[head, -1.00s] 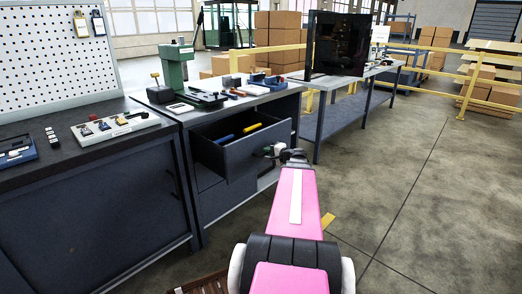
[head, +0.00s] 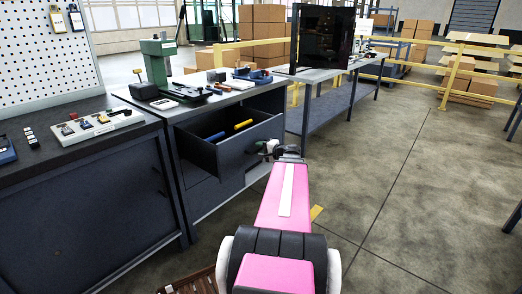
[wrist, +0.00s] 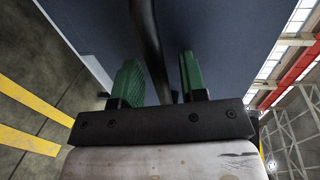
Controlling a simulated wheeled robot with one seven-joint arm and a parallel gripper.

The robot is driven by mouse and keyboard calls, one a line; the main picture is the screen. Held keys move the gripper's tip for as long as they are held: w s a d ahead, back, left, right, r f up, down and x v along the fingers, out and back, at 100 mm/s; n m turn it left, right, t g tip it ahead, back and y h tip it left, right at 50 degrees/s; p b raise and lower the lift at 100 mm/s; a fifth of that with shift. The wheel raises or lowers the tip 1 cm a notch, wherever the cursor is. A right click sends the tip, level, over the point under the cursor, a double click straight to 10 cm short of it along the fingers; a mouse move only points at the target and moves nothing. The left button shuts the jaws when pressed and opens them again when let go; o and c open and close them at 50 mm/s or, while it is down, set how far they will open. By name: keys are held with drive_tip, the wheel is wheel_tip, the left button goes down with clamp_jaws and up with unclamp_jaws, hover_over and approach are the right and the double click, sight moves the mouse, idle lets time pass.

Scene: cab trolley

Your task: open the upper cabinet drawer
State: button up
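The upper drawer (head: 245,147) of the dark cabinet is pulled well out in the head view, with a blue item (head: 215,136) and a yellow item (head: 243,125) inside. My gripper (head: 270,147) is at the drawer front, partly hidden by my arm. In the wrist view, the dark bar handle (wrist: 148,35) runs between the green fingers of my gripper (wrist: 158,80). The fingers stand apart, with a visible gap between the bar and the right finger. The bar is close to the left finger; I cannot tell whether they touch.
A green press (head: 160,62) and small tools stand on the cabinet top. A grey workbench (head: 345,100) with a black panel (head: 322,38) is behind to the right. A yellow rail (head: 450,80) and boxes are farther back. The floor (head: 400,190) at right is clear.

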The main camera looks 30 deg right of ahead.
drive_tip(key=v, duration=1)
drive_tip(key=shift+s, duration=0.4)
drive_tip(key=shift+d+r, duration=0.1)
